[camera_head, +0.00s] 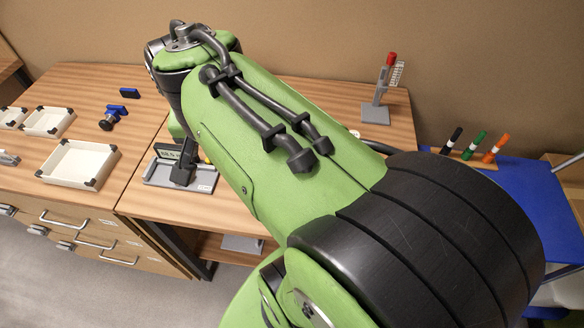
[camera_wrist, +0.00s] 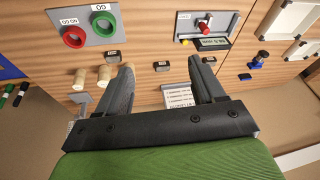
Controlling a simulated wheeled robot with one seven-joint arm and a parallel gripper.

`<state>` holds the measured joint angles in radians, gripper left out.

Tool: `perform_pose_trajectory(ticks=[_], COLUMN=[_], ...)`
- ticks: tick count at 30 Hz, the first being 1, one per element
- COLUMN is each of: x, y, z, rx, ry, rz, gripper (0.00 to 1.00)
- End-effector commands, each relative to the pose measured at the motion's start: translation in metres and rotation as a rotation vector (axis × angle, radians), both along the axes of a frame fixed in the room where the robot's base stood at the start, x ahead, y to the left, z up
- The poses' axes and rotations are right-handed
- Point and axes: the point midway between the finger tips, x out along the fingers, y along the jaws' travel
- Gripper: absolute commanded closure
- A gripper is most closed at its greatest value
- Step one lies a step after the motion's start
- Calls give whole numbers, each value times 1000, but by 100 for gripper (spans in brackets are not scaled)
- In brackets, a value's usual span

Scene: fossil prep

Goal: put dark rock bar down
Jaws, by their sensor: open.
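My gripper (camera_wrist: 161,68) is open in the wrist view, its two dark fingers spread with nothing held between them. A small dark block (camera_wrist: 161,66) lies on the wooden bench, in line with the gap between the fingertips. Similar dark blocks lie beside the left fingertip (camera_wrist: 113,57) and behind the right one (camera_wrist: 209,60). I cannot tell for sure which of these is the dark rock bar, nor how far the fingertips are above the bench. In the head view my arm hides this part of the bench.
A gauge on a grey base (camera_head: 205,182) stands near the front. A plate with red and green rings (camera_wrist: 90,28) and several cork-coloured cylinders (camera_wrist: 104,76) are near my gripper. White trays (camera_head: 62,181) lie left. A grey stand (camera_head: 376,113) and pens (camera_head: 474,146) are right.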

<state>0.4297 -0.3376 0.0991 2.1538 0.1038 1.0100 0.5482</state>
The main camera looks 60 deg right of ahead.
Motion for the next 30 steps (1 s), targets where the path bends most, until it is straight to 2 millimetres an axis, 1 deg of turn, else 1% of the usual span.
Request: perform_pose_trajectory(ticks=[1,2,3,5,6,9,12,15,17,24,27,30], x=[11,15,19,19,15,-3,-19,-25,-26,-26,-25,-24], y=[-34,-54,-82,-127,-155,-213,-245,-254,-254,-253,-253,-253], z=[-23,-31,-43,-64,-79,-113,-133,-142,-152,-213,-232,-242], rx=[47,77,117,179,219,304,356,374,374,373,373,372], ry=[21,28,33,38,39,34,29,27,29,30,29,25], rz=[-224,-368,-562,-856,-1043,-1430,-1663,-1745,-1751,-1747,-1745,-1743], gripper=[32,32,32,32,32,32,32,32,32,32,32,32])
